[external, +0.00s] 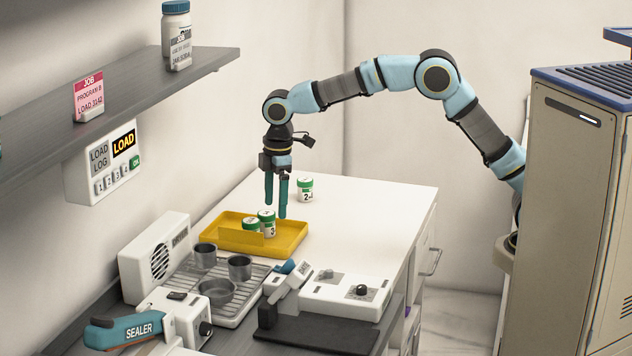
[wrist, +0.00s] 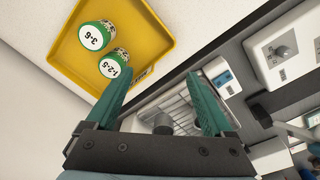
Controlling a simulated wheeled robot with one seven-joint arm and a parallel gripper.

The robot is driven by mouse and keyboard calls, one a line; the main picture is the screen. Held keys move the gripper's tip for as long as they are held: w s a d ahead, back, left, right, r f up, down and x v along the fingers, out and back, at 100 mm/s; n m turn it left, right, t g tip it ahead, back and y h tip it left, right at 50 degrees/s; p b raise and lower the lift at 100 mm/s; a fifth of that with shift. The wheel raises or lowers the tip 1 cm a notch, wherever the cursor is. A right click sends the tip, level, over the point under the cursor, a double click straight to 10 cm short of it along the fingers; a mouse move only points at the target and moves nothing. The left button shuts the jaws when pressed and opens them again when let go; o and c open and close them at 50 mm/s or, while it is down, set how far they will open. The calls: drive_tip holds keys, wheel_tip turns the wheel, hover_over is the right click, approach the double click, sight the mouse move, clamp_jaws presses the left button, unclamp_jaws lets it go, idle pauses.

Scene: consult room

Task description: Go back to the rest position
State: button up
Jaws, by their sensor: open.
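My gripper (external: 276,212) hangs pointing down over the back part of the yellow tray in the external view. Its two green fingers are apart and nothing is between them; they also show spread in the wrist view (wrist: 158,95). The yellow tray (external: 290,240) lies on the white counter. Two white jars with green lids stand in it: a front jar (external: 267,226) and a second jar (external: 250,225) beside it. In the wrist view their lids read 3-6 (wrist: 95,37) and 1-2-5 (wrist: 115,68). A third green-lidded jar (external: 305,190) stands on the counter behind the tray.
A wire rack (external: 225,309) with metal cups lies in front of the tray. A white device with a knob (external: 345,293) and the sealer (external: 140,328) stand nearby. A shelf (external: 130,90) juts from the left wall. A tall cabinet (external: 565,200) is at right. The counter's back right is clear.

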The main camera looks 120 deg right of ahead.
drive_tip(key=s+a+f, duration=0.2)
drive_tip(key=s+a, duration=0.3)
drive_tip(key=a, duration=0.4)
drive_tip(key=s+a+f+t, duration=0.1)
drive_tip(key=s+a, duration=0.3)
drive_tip(key=a, duration=0.5)
drive_tip(key=s+a+f+t, duration=0.1)
drive_tip(key=s+a+f, duration=0.2)
drive_tip(key=a, duration=0.7)
drive_tip(key=shift+s+a+f+m, duration=0.1)
drive_tip(key=shift+s+f+m, duration=0.1)
drive_tip(key=shift+s, duration=0.45)
drive_tip(key=shift+s+f+m, duration=0.1)
drive_tip(key=shift+s+m, duration=0.1)
drive_tip(key=shift+s, duration=0.45)
drive_tip(key=s+a+f, duration=0.2)
drive_tip(key=s+a, duration=0.1)
drive_tip(key=s, duration=0.4)
drive_tip(key=shift+f+g, duration=0.3)
drive_tip(key=shift+f, duration=0.1)
drive_tip(key=shift+a, duration=0.1)
